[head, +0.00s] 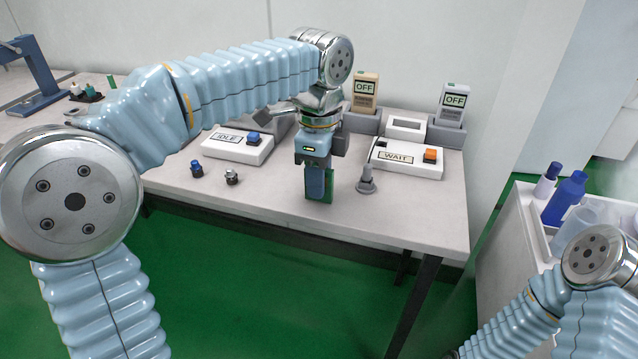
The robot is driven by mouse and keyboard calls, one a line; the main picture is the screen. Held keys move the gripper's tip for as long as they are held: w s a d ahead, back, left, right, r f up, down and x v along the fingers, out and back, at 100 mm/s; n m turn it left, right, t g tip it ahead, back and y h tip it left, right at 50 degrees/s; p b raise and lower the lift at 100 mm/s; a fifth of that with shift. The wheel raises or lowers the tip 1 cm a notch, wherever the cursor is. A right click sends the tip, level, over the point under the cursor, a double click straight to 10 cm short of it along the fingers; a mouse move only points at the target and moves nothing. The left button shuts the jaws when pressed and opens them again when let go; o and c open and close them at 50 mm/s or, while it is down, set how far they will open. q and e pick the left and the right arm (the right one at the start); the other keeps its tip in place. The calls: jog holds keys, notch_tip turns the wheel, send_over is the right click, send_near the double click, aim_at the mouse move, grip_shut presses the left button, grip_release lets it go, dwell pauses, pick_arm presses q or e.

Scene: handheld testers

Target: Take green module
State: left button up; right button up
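The green module (328,186) stands upright near the front edge of the table, mostly hidden behind a blue finger of my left gripper (317,182). The gripper points straight down over it, its fingers level with the module. The near finger hides the far one, so I cannot tell whether the fingers are apart or closed on the module. I also cannot tell whether the module touches the tabletop. My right arm shows at the lower right, but its gripper is out of view.
On the table (262,196) are an IDLE box (237,146), a WAIT box (405,158), a grey peg (366,180), a blue-topped knob (196,169) and a dark knob (232,177). Two OFF testers (365,90) (454,100) stand behind. A white cart with bottles (564,199) is at right.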

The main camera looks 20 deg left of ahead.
pick_arm(q)
grip_shut()
jog(key=shift+r, duration=0.1)
